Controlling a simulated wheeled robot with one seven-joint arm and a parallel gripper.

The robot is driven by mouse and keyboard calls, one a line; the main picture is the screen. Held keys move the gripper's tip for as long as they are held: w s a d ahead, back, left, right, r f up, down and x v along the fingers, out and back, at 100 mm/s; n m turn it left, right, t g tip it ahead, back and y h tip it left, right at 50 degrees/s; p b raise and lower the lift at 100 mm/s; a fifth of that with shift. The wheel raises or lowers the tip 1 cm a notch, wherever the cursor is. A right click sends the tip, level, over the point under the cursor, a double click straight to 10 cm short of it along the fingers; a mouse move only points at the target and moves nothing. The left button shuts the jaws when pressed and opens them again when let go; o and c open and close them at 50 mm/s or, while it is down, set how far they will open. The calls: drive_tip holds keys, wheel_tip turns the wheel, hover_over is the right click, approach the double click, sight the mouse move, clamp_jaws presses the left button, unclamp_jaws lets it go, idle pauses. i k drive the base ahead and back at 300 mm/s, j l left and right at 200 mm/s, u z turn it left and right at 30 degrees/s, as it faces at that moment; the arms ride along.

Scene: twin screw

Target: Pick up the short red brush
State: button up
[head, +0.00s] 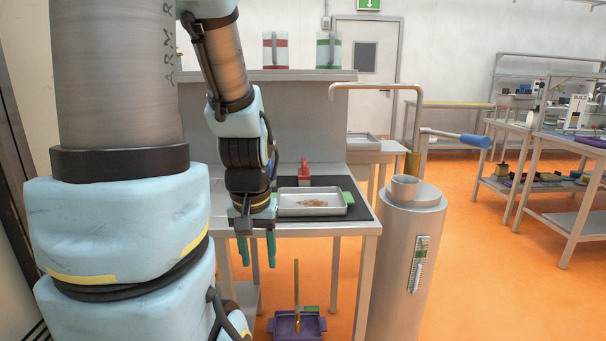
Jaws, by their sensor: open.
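A small red thing with a short upright part, which looks like the short red brush (304,175), stands on the dark mat (330,183) on the metal table, just behind a metal tray (342,207). My gripper (256,252) hangs pointing down at the table's front left, left of the tray and nearer to me than the brush. Its two teal fingers are apart with nothing seen between them.
The tray holds some brown material, with green parts (348,198) beside it. A grey cylinder (404,265) with a bent pipe and blue-handled lever (462,138) stands right of the table. A purple pan (297,326) sits low, below the table. Orange floor is open at right.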

sight(304, 173)
drive_tip(key=i+j+u, duration=0.1)
drive_tip(key=j+u, duration=0.25)
drive_tip(key=u, duration=0.15)
drive_tip(key=i+j+u, duration=0.2)
drive_tip(key=u, duration=0.25)
drive_tip(key=i+j+u, duration=0.2)
drive_tip(key=u, duration=0.3)
drive_tip(key=j, duration=0.1)
